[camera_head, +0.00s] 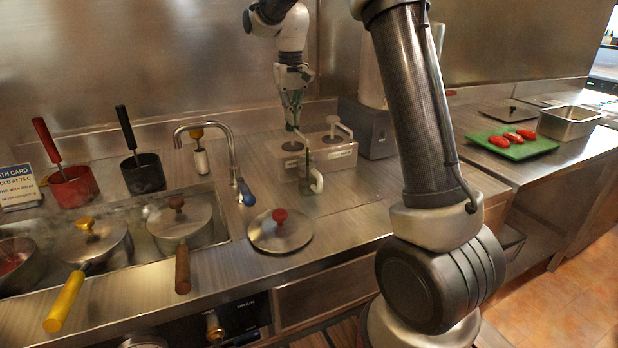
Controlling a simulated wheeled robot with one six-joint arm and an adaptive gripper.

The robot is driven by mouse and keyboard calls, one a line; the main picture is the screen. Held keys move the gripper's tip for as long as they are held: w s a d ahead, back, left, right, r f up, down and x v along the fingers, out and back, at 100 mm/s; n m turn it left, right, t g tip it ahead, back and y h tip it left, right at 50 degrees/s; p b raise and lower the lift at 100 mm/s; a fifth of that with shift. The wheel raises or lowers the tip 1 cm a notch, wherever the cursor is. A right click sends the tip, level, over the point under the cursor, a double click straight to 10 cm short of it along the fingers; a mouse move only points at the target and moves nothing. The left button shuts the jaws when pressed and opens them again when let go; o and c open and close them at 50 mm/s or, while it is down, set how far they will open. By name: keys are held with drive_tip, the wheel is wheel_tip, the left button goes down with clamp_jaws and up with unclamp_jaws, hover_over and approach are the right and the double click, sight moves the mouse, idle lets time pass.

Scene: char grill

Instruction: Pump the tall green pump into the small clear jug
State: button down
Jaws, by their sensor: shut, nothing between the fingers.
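The tall green pump (291,125) stands on the left side of a pale pump station (330,155) behind the sink counter. My gripper (293,99) hangs pointing down, shut and empty, right over the pump's top. I cannot tell whether it touches the pump. A small pale, clear-looking jug (316,182) stands on the counter just in front of the station, near a downward spout. Its contents are too small to make out.
A second, pale pump (338,127) stands on the station's right side. A curved tap (232,150) is to the left. A red-knobbed lid (280,232) lies in front. Lidded pans (182,220) and red and black pots are farther left. A green board (512,147) with red food is at right.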

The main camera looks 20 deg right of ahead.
drive_tip(key=shift+f, duration=1.2)
drive_tip(key=shift+r, duration=2.25)
wheel_tip(320, 180, up, 6)
